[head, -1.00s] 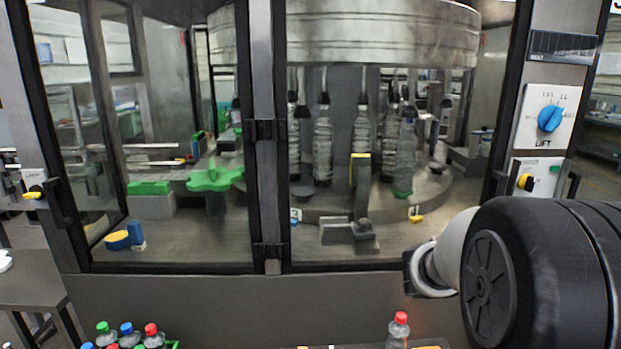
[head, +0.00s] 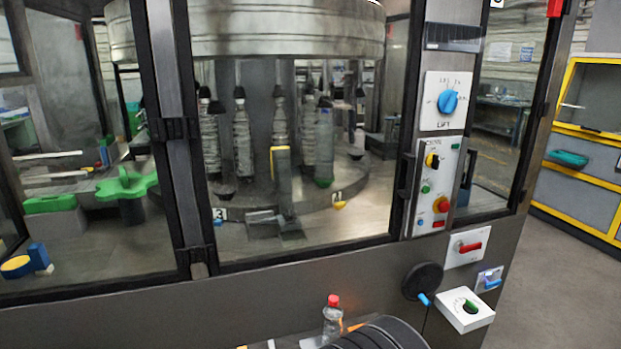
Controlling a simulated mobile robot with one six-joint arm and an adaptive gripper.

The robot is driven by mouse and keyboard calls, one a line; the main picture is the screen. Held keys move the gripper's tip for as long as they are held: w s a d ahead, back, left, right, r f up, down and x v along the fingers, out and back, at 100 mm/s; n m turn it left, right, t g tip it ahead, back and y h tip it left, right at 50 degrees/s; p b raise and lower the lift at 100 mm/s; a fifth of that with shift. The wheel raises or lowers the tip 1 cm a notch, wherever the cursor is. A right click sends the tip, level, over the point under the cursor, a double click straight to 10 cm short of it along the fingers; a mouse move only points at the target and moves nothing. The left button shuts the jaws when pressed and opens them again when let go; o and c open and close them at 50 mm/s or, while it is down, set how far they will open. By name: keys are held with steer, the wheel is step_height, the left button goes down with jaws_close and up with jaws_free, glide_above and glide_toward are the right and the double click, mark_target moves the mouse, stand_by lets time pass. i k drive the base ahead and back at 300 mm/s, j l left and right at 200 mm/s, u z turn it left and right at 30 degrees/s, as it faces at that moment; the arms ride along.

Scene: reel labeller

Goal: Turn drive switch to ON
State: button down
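The machine's control panel (head: 436,187) is on the right post. It holds a black-and-yellow rotary switch (head: 432,160), a green button (head: 425,189), a red knob on yellow (head: 441,205) and smaller parts. Below are a red-handled switch on a white plate (head: 469,246), a small blue-handled switch (head: 489,281) and a white box with a green knob (head: 466,308). The labels are too small to read, so I cannot tell which is the drive switch or its position. My gripper is out of view; only a dark rounded part of my arm shows at the bottom, apart from the panel.
A blue LIFT dial (head: 448,102) sits above the panel. A black handwheel (head: 423,282) with a blue grip sticks out below. A red-capped bottle (head: 332,318) stands at the bottom. Glass doors front the machine. Open floor (head: 560,290) lies right, before a yellow-framed cabinet (head: 585,140).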

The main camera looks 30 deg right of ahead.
mark_target(432, 160)
steer(key=z, duration=1.65)
